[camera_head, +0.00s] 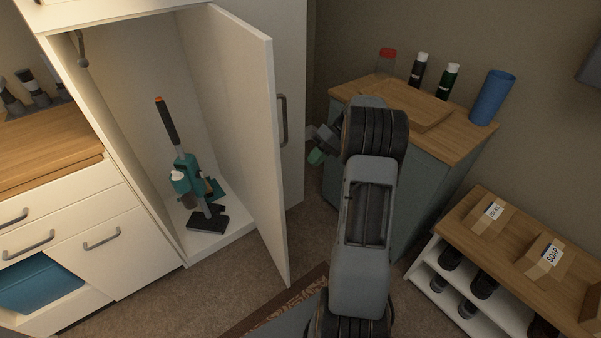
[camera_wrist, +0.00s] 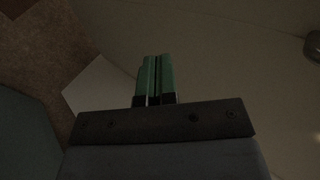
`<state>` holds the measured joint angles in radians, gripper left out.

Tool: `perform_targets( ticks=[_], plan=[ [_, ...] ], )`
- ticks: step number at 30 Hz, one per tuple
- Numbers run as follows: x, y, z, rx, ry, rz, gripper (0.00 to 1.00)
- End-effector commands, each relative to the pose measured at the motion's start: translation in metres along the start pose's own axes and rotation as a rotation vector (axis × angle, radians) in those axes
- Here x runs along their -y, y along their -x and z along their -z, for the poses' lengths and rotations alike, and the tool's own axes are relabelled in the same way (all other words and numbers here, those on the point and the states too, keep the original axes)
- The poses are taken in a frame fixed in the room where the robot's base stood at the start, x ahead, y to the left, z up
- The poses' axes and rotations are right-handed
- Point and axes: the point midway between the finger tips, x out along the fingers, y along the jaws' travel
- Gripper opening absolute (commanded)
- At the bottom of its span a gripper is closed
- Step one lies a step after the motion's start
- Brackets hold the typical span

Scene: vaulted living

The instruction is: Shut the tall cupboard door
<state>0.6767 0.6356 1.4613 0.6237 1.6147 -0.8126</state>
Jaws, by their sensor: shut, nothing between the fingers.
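The tall cupboard door (camera_head: 236,110) is white and stands open, hinged on the right of the tall cupboard (camera_head: 130,90). Its grey bar handle (camera_head: 283,120) is on the outer face, toward my arm. My gripper (camera_head: 316,157) is to the right of the door, on its outer side, near handle height. Its green fingers are shut and empty; they show in the wrist view (camera_wrist: 156,80). A pale surface fills much of the wrist view; I cannot tell whether the fingers touch it.
A teal and black stick vacuum (camera_head: 188,175) stands inside the cupboard. A blue-grey cabinet (camera_head: 420,160) with bottles and a blue cup (camera_head: 492,97) on top stands behind my arm. A low shelf (camera_head: 500,248) with boxes is at right. A rug (camera_head: 285,317) lies in front.

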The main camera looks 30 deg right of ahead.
Motion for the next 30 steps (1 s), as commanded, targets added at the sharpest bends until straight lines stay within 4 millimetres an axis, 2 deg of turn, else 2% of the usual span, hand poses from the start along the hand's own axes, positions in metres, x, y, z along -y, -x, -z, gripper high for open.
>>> perform_targets(
  ticks=[15, 21, 30],
  plan=[
    [-0.001, -0.092, -0.001, 0.002, 0.0, 0.0, 0.0],
    [0.018, -0.11, 0.0, 0.001, 0.001, -0.002, 0.0],
    [0.027, -0.119, 0.0, 0.0, 0.0, -0.001, 0.0]
  ],
)
